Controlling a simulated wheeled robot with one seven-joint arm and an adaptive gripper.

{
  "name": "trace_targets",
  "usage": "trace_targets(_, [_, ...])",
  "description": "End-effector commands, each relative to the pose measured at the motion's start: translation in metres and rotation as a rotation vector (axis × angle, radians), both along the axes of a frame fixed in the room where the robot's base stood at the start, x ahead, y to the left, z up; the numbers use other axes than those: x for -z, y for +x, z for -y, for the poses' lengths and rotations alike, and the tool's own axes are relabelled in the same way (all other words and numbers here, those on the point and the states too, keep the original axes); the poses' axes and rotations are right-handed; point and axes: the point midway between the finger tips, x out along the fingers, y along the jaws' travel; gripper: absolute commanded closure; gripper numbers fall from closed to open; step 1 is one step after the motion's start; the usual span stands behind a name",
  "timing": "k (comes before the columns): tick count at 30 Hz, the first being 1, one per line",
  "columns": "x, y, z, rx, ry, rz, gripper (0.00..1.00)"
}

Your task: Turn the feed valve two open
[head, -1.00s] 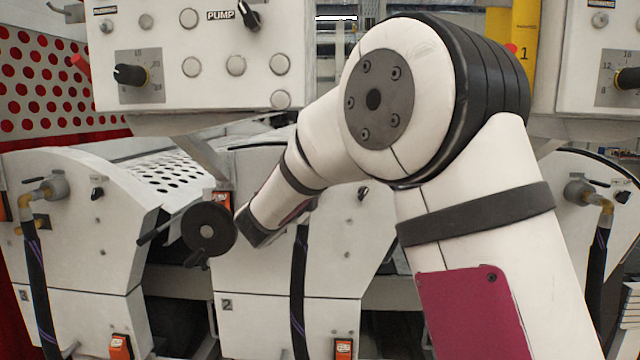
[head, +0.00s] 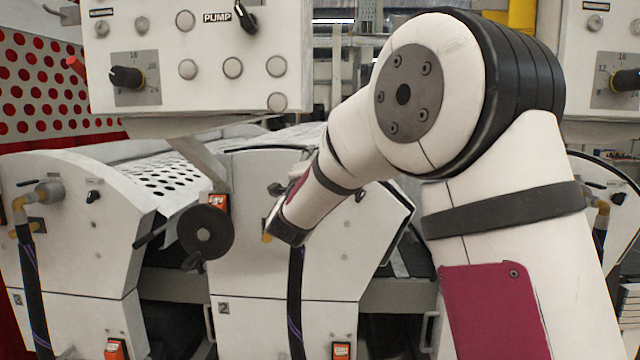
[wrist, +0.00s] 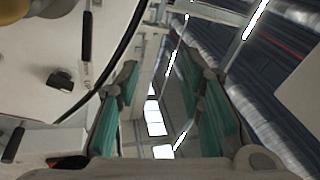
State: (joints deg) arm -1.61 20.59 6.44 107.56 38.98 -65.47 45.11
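The unit marked 2 (head: 255,270) stands in the middle of the head view. My forearm covers most of its feed valve; a dark lever end (head: 276,188) and a bit of yellow fitting (head: 267,237) show at the arm's left edge. A black hose (head: 296,300) hangs below. I cannot tell the lever's setting. My gripper is hidden behind my arm in the head view. In the wrist view my gripper (wrist: 165,112) has its teal-padded fingers wide apart with nothing between them. A black knob (wrist: 62,80) on a pale panel lies left of the fingers.
A black handwheel (head: 205,232) sticks out left of my wrist. A control box (head: 200,55) with a PUMP switch hangs above. Unit 3 (head: 75,250), with its own valve and hose (head: 32,270), stands at left. Another small black knob (head: 360,193) is right of my forearm.

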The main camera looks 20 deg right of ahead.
Motion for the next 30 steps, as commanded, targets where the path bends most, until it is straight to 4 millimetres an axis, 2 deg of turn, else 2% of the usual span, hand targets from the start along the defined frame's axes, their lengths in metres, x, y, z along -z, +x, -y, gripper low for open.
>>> trace_targets(1, [-0.011, 0.005, 0.013, -0.017, -0.075, 0.019, 0.65])
trace_targets(6, [-0.042, 0.015, 0.031, -0.109, -0.342, 0.058, 0.65])
trace_targets(9, [-0.050, 0.016, 0.039, -0.168, -0.499, 0.063, 0.65])
trace_targets(13, [-0.049, 0.015, 0.048, -0.249, -0.700, 0.047, 0.65])
trace_targets(17, [-0.036, 0.008, 0.059, -0.339, -0.895, 0.005, 0.65])
trace_targets(24, [0.016, -0.017, 0.085, -0.525, -1.209, -0.126, 0.65])
trace_targets(30, [0.053, -0.040, 0.104, -0.640, -1.352, -0.220, 0.65])
